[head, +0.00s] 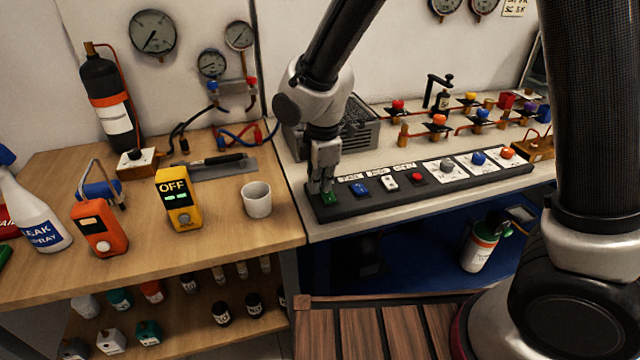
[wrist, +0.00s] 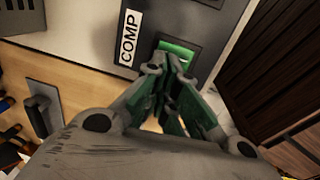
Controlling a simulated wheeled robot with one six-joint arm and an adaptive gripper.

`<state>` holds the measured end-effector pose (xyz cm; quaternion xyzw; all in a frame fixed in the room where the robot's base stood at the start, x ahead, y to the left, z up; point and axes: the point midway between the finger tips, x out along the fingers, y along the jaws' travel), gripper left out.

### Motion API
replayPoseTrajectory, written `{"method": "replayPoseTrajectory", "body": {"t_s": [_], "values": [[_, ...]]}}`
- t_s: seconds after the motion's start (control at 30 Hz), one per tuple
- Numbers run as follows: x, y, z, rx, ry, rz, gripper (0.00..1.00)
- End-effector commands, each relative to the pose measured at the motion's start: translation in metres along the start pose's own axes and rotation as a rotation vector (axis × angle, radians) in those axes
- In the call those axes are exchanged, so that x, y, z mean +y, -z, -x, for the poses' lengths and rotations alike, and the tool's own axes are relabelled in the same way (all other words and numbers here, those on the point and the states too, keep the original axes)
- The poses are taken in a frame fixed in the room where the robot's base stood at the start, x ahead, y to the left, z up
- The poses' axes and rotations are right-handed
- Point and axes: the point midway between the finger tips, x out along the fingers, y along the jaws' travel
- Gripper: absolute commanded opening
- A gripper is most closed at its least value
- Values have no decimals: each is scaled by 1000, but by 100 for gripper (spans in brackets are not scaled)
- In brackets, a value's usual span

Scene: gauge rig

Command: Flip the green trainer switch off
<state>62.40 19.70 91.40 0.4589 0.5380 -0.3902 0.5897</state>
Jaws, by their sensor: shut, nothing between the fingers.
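The green trainer switch (head: 328,198) sits at the left end of the dark trainer panel (head: 432,186) on the bench. In the wrist view the green switch (wrist: 178,52) lies just beyond my fingertips, beside a label reading COMP. My gripper (head: 321,188) is shut and empty, pointing down at the switch. The fingertips (wrist: 170,66) overlap the switch's near edge in the wrist view; I cannot tell whether they touch it. They hide part of the switch, and I cannot make out which way its rocker is tilted.
A grey vented box (head: 352,135) stands close behind my gripper.

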Motion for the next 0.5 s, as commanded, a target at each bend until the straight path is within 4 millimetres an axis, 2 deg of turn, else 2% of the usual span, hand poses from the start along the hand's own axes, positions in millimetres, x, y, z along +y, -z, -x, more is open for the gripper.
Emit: {"method": "replayPoseTrajectory", "body": {"t_s": [0.1, 0.5], "values": [[0, 0, -6, 0, 0, 0, 0], [1, 0, -11, -1, 1, 0, 0]]}}
